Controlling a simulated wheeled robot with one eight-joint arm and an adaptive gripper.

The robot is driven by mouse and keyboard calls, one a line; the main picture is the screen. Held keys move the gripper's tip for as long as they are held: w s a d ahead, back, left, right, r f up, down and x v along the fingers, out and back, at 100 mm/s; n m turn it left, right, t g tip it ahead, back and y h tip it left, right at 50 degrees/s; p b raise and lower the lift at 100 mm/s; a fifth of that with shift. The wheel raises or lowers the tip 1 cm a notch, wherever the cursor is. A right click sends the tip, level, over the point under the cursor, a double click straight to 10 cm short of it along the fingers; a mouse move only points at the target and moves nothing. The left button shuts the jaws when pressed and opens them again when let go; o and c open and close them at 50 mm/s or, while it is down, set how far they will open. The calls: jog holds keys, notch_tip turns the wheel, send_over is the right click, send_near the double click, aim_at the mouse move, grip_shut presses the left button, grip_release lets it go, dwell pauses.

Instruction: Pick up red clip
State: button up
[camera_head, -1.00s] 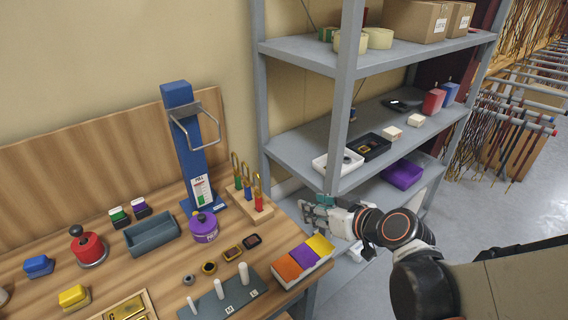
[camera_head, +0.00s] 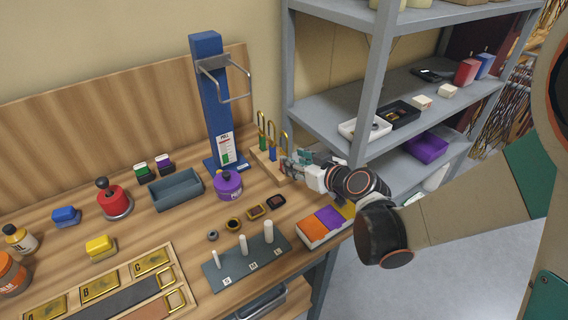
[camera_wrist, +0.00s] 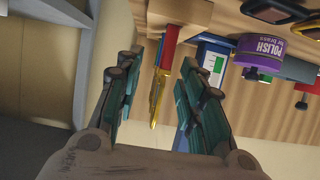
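The red clip (camera_wrist: 170,46), with a gold loop (camera_wrist: 156,98), stands in the wrist view between my fingers, on a wooden stand (camera_wrist: 182,12). In the head view my gripper (camera_head: 290,163) is at the right end of that stand (camera_head: 263,168) and hides the red clip. The green clip (camera_head: 262,142) and blue clip (camera_head: 272,154) show to its left. In the wrist view my gripper (camera_wrist: 158,88) is open, with teal finger pads apart on both sides of the red clip and visible gaps.
A purple polish tin (camera_head: 228,187) is left in front. A tray of coloured blocks (camera_head: 310,240) lies below my arm. A grey shelf unit (camera_head: 330,112) stands to the right.

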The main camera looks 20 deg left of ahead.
aim_at(284, 152)
jog(key=shift+w+a, duration=0.2)
jog(key=shift+a, duration=0.3)
jog(key=x, duration=0.1)
jog(key=b+x, duration=0.1)
jog(key=x, duration=0.1)
jog(key=b+x, duration=0.1)
jog(key=shift+a+r, duration=0.25)
jog(key=shift+a, duration=0.15)
jog(key=shift+r, duration=0.1)
jog(key=shift+c, duration=0.8)
grip_shut()
